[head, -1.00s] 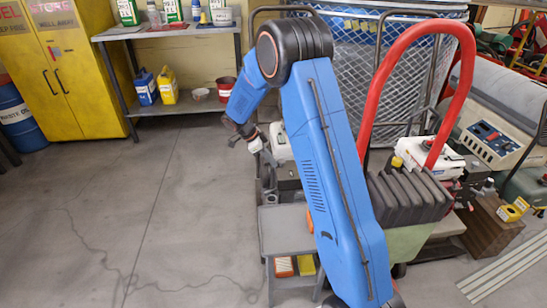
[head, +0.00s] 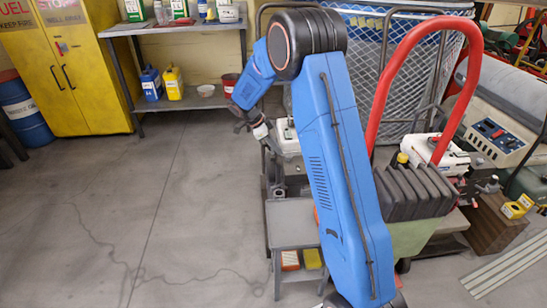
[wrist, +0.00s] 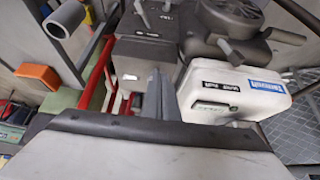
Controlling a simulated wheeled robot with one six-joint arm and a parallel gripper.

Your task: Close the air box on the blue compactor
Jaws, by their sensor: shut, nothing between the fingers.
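A small engine-driven machine with a white tank (wrist: 235,92) bearing a blue label fills the upper right of the wrist view. Beside the tank is a dark grey box (wrist: 145,52), likely the air box; I cannot tell whether its cover is shut. In the head view the machine (head: 288,138) stands just right of my gripper, partly hidden by my arm. I see no clear blue body on it. My gripper (wrist: 157,78) is shut and empty, its fingers in front of the dark box and left of the tank; contact is unclear. In the head view my gripper (head: 262,132) is small.
A low grey step stand (head: 292,222) is below my arm. A red hoop handle (head: 385,90), black ribbed block (head: 415,190) and second white-tanked machine (head: 435,150) stand at right. A yellow cabinet (head: 70,70) and shelf (head: 190,100) are behind. The floor at left is clear.

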